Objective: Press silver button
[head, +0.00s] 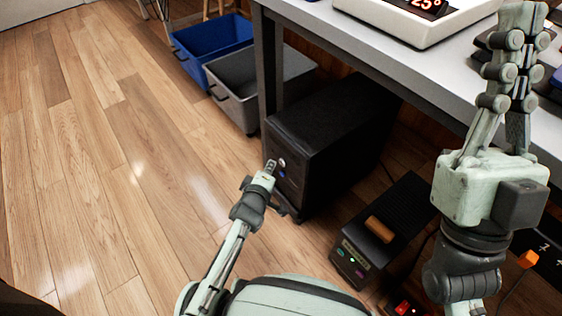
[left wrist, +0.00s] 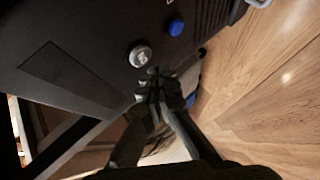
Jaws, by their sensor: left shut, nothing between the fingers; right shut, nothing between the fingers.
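The silver button (left wrist: 140,56) is a round metal knob on the front of a black box-shaped tower (head: 325,125) under the table. A blue button (left wrist: 176,27) sits beside it on the same face. In the head view the silver button (head: 282,162) is small and just right of my left gripper (head: 270,166). My left gripper is shut and empty. In the left wrist view its fingertips (left wrist: 153,73) are just below and right of the silver button; I cannot tell whether they touch it. My right gripper (head: 521,12) is shut and empty, pointing up by the table edge.
The table (head: 400,68) overhangs the tower, with its leg (head: 267,60) beside it. Blue (head: 212,45) and grey (head: 245,92) bins stand behind. A smaller black box (head: 395,215) with a wooden handle stands right of the tower. Wooden floor at left is clear.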

